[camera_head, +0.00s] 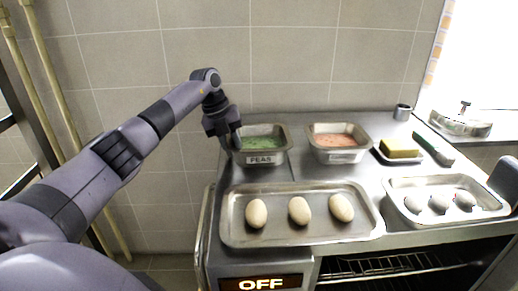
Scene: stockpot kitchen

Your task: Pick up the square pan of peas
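The square metal pan of peas (261,158) stands at the back left of the steel counter, with a "PEAS" label on its front and green contents. My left gripper (232,143) points down at the pan's left rim. Its fingers are small and dark here, and I cannot tell whether they are apart or closed on the rim. My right gripper is not in view; only a grey part, likely of my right arm, shows at the right edge.
A similar labelled pan with reddish contents (340,156) stands to the right. In front lie a tray (282,235) with three eggs and a tray (447,215) with three dark-and-white ovals.

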